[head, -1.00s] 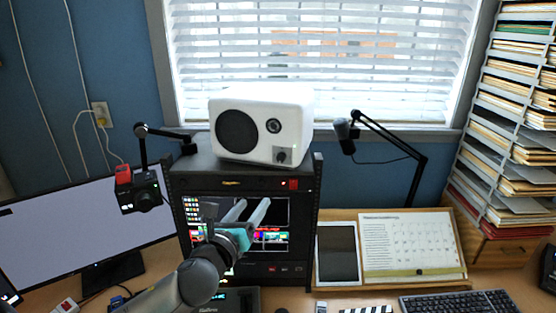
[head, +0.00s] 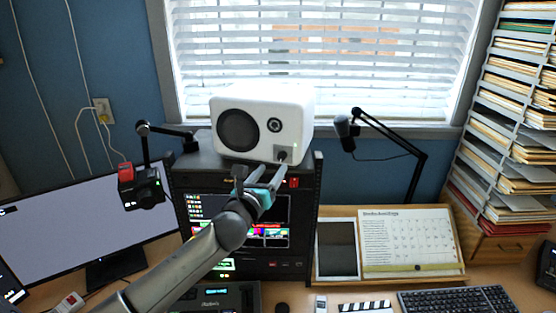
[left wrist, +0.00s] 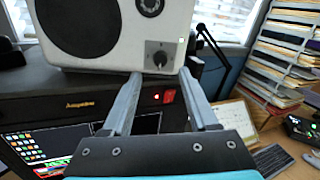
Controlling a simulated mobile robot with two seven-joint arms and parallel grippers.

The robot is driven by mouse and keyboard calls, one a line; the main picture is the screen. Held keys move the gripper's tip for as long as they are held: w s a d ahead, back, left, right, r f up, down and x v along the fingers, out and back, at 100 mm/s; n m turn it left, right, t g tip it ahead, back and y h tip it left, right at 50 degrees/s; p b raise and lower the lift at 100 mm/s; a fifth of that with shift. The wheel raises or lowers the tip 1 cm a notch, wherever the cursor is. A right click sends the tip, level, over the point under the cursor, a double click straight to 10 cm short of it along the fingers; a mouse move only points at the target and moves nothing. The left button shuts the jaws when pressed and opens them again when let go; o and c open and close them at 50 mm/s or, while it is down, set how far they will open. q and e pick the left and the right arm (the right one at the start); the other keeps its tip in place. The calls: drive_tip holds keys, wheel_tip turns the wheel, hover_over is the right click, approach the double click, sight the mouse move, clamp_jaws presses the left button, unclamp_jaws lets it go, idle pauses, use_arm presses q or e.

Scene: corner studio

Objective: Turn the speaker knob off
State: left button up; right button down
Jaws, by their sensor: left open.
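The white speaker (head: 262,122) lies on its side on top of the black rack, with a large dark cone on the left and a small one on the right. Its knob (head: 283,156) is at the lower right of the front face; in the left wrist view the dark knob (left wrist: 160,58) sits on a grey panel with a small lit green light beside it. My left gripper (head: 277,171) is open and empty, just below and in front of the knob. In the left wrist view its fingertips (left wrist: 160,78) stand either side of the knob, below it. My right gripper is not seen.
The black rack (head: 310,200) with a screen and a red switch (left wrist: 168,96) stands under the speaker. A microphone arm (head: 400,146) is to the right, a camera (head: 142,188) to the left. A file shelf (head: 510,150) fills the far right.

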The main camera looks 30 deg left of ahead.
sight(281, 157)
use_arm(q)
drive_tip(key=shift+p+x, duration=0.3)
drive_tip(key=shift+x, duration=2.55)
clamp_jaws()
